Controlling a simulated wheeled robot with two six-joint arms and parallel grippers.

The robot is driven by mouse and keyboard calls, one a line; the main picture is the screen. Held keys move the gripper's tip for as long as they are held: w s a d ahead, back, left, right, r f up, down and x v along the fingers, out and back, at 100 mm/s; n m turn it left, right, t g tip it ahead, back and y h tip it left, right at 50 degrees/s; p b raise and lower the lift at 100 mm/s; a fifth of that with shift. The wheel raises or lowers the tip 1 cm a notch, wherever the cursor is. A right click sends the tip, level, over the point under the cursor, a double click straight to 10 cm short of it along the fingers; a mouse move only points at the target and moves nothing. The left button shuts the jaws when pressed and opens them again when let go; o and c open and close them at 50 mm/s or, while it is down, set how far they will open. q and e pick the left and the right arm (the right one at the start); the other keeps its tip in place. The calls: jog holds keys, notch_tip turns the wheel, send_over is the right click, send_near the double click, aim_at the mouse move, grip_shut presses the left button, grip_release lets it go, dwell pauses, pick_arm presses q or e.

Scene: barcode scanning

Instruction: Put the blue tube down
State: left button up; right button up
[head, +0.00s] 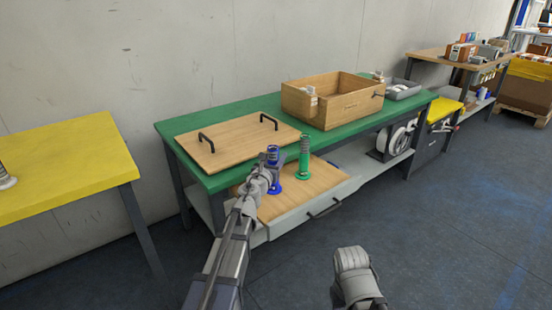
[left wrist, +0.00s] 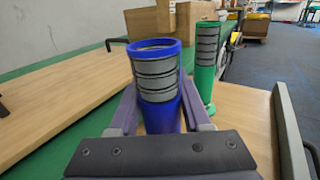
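The blue tube (head: 272,154) has a blue rim and grey bands with dark lines. It stands upright between the fingers of my left gripper (head: 266,172). In the left wrist view the blue tube (left wrist: 156,85) sits between both fingers, which appear closed against its sides. Its blue foot shows low over the wooden surface of the pulled-out drawer (head: 325,178); I cannot tell whether it touches. A similar green tube (head: 304,160) stands upright on that surface just to the right, apart from the blue one.
The green table (head: 235,107) behind carries a wooden board with two black handles (head: 232,141), an open wooden box (head: 340,108) and a grey tray (head: 403,92). A yellow table (head: 65,165) stands at left. The drawer has bare room right of the green tube.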

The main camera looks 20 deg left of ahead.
pick_arm(q)
jog(key=o, duration=0.4)
jog(key=shift+r, duration=0.15)
jog(key=s, duration=1.2)
jog(key=shift+a, duration=0.4)
